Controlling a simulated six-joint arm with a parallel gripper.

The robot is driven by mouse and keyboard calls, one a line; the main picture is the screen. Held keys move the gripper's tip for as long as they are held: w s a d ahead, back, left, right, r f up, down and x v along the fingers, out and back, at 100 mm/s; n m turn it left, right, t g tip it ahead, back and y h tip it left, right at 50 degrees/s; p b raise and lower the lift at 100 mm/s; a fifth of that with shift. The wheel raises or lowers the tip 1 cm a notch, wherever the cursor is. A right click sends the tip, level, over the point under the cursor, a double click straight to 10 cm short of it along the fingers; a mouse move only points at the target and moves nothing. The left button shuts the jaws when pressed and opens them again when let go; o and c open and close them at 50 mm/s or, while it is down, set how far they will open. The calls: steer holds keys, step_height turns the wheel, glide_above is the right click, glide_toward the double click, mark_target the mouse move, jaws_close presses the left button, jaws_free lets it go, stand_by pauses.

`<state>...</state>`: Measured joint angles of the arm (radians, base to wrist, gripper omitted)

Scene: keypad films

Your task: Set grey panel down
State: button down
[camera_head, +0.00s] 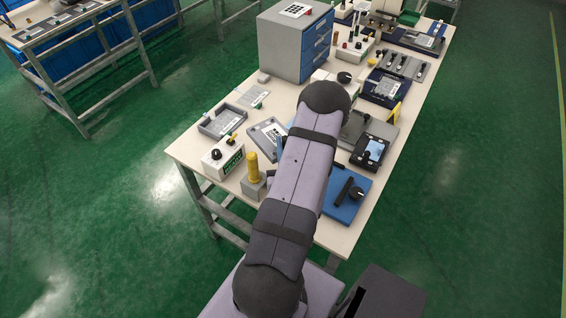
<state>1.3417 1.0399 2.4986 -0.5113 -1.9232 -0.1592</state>
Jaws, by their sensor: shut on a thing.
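A grey panel (258,133) with a white, black-patterned label shows on the worktable just left of my arm. Its right part is hidden behind my arm, and I cannot tell whether it touches the table or is held a little above it. My arm rises from the front and bends near the middle of the table. Its far part and my gripper are hidden behind it.
A shallow grey tray (218,128) lies left of the panel. A white control box (223,160) and a yellow-topped post (253,170) stand in front. A blue-drawered cabinet (292,45) stands behind. A blue board (345,199) and a black device (370,152) are on the right.

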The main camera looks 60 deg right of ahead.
step_height(320, 180, down, 6)
steer(key=shift+f+p, duration=0.15)
steer(key=shift+p, duration=0.3)
stand_by(0.4)
steer(key=shift+f, duration=0.1)
steer(key=shift+f+b, duration=0.4)
steer(key=shift+b, duration=0.05)
steer(key=shift+f, duration=0.15)
steer(key=c, duration=1.7)
jaws_free()
steer(key=shift+o, duration=0.2)
